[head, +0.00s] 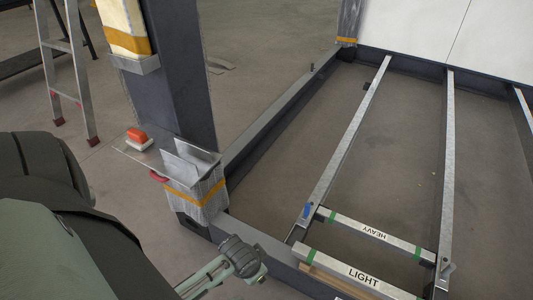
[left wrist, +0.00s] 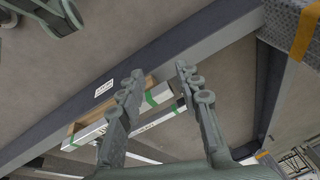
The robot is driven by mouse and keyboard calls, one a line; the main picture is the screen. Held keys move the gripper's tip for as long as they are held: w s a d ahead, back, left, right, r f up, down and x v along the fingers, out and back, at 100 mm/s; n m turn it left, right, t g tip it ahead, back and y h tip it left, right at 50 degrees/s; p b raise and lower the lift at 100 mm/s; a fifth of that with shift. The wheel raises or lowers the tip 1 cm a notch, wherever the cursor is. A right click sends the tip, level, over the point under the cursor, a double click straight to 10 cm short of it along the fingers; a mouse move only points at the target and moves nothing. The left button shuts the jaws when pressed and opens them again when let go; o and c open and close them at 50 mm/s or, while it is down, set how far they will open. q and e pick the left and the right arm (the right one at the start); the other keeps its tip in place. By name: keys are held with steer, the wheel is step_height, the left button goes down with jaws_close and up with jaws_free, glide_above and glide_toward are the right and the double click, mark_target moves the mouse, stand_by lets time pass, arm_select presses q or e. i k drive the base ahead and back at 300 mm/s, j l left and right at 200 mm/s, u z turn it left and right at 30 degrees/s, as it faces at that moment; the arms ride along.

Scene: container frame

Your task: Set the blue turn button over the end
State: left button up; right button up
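The blue turn button (head: 306,211) is small and sits on the left long metal rail, beside the left end of the bar marked HEAVY (head: 374,232). It appears to lie roughly along the rail, apart from the bar end. The bar marked LIGHT (head: 362,276) lies nearer, with green tape near its end. My left gripper (head: 246,258) is over the near frame beam, left of the button and apart from it. In the left wrist view its two fingers (left wrist: 160,76) are spread with nothing between them. Part of what seems my right gripper (left wrist: 45,15) shows there, its fingers unclear.
A dark corner post (head: 180,80) stands left of the frame. A metal sheet (head: 145,150) with an orange-handled tool (head: 138,138) juts out there at its wrapped foot. A ladder (head: 68,70) stands behind. The floor between the rails is clear.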

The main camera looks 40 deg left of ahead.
mark_target(308, 207)
steer(key=u, duration=0.85)
steer(key=k+j+u, duration=0.4)
steer(key=j, duration=0.2)
